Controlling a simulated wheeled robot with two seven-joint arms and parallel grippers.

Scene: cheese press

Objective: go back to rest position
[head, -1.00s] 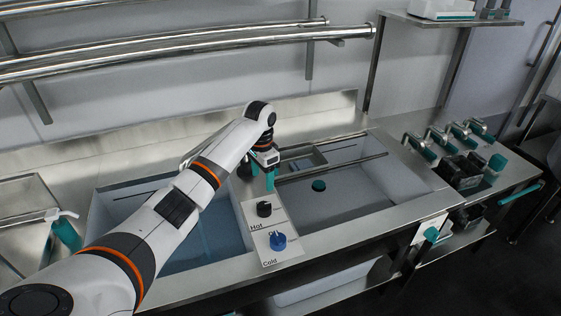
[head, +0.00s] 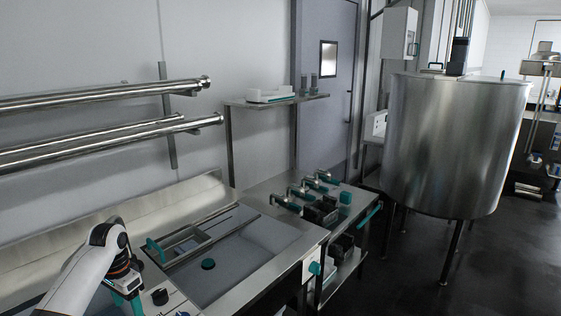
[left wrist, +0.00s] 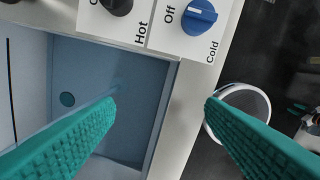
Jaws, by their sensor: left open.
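My left gripper (head: 136,302) is at the lower left of the head view, beside the panel with the knobs. In the left wrist view its two teal fingers (left wrist: 160,100) are wide apart with nothing between them. The black Hot knob (left wrist: 117,5) and the blue Cold knob (left wrist: 199,17) are at the top of that view, apart from the fingers. The black knob also shows in the head view (head: 160,297). My right gripper is in neither view.
A sink basin (left wrist: 100,140) lies below the left finger. The head view shows a second basin (head: 255,245), a counter with several valve fittings (head: 303,192) and a large steel vat (head: 445,145) at right.

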